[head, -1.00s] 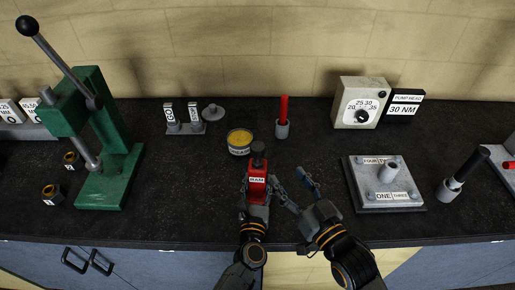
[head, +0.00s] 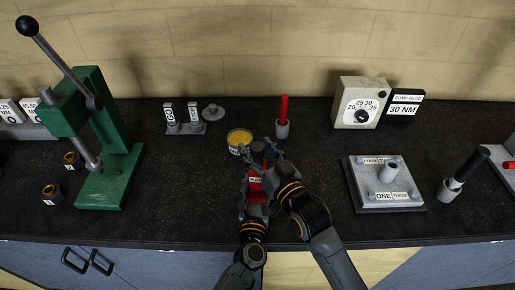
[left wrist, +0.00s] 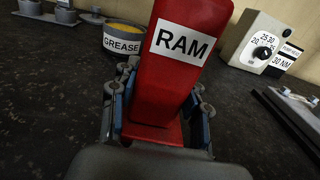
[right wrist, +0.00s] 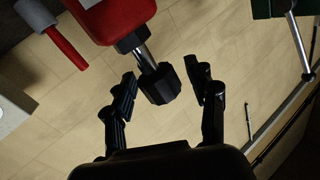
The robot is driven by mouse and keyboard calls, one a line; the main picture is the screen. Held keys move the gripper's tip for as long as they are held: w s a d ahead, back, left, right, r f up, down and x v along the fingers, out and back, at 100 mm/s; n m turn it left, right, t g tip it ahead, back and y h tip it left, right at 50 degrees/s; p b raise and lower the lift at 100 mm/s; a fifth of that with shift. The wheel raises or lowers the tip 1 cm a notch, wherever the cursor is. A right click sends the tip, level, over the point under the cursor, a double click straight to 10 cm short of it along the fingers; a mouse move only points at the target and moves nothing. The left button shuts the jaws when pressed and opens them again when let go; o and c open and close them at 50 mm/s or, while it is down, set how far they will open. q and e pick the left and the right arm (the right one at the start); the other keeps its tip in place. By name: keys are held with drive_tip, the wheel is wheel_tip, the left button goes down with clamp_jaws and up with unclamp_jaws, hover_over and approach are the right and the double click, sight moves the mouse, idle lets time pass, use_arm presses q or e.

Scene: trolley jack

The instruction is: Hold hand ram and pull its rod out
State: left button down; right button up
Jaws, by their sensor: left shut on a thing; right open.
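The red hand ram (head: 254,185) with its RAM label stands upright at the front middle of the bench. My left gripper (head: 255,207) is shut around its lower body; the left wrist view shows the red ram (left wrist: 185,40) between the fingers. In the right wrist view, a short shiny rod (right wrist: 145,58) comes out of the red body (right wrist: 112,20) and ends in a black knob (right wrist: 160,84). My right gripper (right wrist: 166,88) is open with one finger on each side of the knob, gaps showing. In the head view my right gripper (head: 268,155) partly hides the ram's top.
A grease tin (head: 239,148) stands close behind the ram to the left. A red-handled tool in a grey cup (head: 282,128) stands behind it to the right. A green press (head: 115,170) is at the left, and a grey plate block (head: 385,200) is at the right.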

clamp_jaws()
use_arm(q)
drive_tip(key=shift+f, duration=0.25)
use_arm(e)
wheel_tip(320, 180, up, 9)
drive_tip(key=shift+w+r, duration=0.1)
drive_tip(key=shift+r, duration=0.1)
use_arm(q)
drive_tip(key=shift+a, duration=0.1)
use_arm(e)
drive_tip(key=shift+r, duration=0.3)
unclamp_jaws()
drive_tip(key=shift+f, duration=0.2)
